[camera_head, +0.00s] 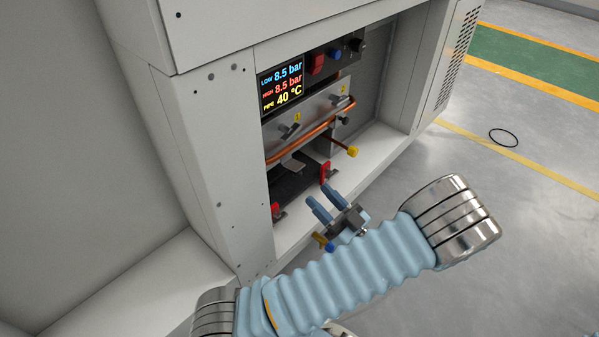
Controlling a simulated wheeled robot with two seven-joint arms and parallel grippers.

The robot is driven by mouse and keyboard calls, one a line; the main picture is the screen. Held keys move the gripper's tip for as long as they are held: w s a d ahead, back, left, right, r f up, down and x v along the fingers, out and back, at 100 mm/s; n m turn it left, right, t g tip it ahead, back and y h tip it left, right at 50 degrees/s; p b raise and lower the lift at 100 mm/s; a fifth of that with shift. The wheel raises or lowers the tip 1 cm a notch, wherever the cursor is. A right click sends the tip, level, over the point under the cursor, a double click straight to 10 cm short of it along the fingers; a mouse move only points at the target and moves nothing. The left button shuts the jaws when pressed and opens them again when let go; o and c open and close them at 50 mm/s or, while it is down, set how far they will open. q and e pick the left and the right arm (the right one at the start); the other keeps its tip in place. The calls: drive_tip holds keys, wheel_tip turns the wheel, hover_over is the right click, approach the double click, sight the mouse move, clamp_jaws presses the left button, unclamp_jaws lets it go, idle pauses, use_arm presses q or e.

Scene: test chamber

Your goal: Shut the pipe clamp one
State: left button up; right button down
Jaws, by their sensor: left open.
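A copper pipe (312,130) runs along a grey metal panel inside the cabinet's open bay. Two small metal clamps sit at the pipe, a nearer-left clamp (290,131) and a farther-right clamp (342,102), each below a small yellow label. The label numbers are too small to read, so I cannot tell which is clamp one or whether either is shut. My left gripper (323,203) is open and empty, its two blue fingers pointing toward the bay, below and apart from the pipe. My right gripper is out of view.
A display (282,84) reads 8.5 bar, 8.5 bar and 40 °C. Red (317,64) and blue (335,54) controls are beside it. A yellow-tipped knob (352,151) sticks out below the pipe. Red-handled parts (325,172) flank a dark plate. Cabinet walls bound the bay.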

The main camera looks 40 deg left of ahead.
sight(298, 172)
use_arm(q)
drive_tip(key=x, duration=0.9)
drive_tip(key=shift+f, duration=0.15)
drive_tip(key=shift+c, duration=0.4)
